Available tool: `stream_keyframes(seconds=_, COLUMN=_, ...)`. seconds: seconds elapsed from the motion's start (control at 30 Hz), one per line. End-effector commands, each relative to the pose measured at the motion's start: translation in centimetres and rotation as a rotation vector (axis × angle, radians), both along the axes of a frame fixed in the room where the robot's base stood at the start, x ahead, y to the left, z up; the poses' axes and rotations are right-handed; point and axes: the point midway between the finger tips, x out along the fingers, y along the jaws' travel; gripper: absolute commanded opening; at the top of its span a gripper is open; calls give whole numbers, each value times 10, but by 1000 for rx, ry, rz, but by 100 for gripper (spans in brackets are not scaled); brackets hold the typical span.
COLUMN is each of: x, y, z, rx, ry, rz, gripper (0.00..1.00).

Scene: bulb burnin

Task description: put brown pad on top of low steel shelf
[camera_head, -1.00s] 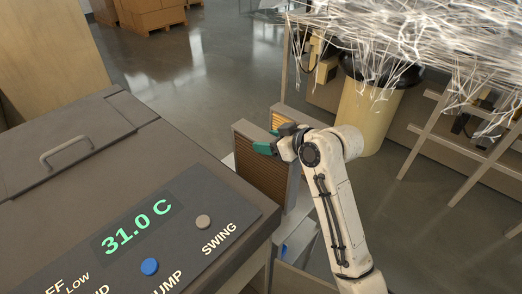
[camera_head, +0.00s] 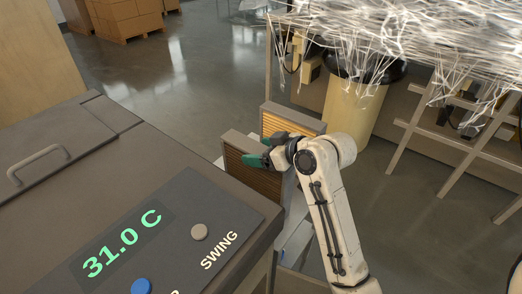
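A brown ribbed pad (camera_head: 240,172) in a grey frame stands upright beside the control machine. A second framed brown pad (camera_head: 291,122) stands just behind it, partly hidden by my arm. My gripper (camera_head: 256,160), with teal fingers, is at the face of the front pad and overlaps it in the view. I cannot tell whether the fingers touch or grasp the pad, or how far apart they are. I cannot make out a low steel shelf for certain; a pale grey surface (camera_head: 293,245) shows low beside my arm.
The brown machine (camera_head: 70,215) with a 31.0 C display fills the left foreground. A beige rack (camera_head: 462,140) stands at right, with a pale bin (camera_head: 352,115) and a tangle of white strands (camera_head: 400,40) above. Cartons (camera_head: 127,22) are at the back. Open floor (camera_head: 190,90) lies between.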

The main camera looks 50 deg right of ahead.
Motion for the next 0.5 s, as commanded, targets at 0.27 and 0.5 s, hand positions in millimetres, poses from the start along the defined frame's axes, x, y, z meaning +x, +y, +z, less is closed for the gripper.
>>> stream_keyframes(seconds=0.27, x=0, y=0, z=1, rx=0, ry=0, rz=0, gripper=83)
stream_keyframes(seconds=0.5, x=-19, y=-1, z=12, rx=0, ry=-2, rz=-2, gripper=83)
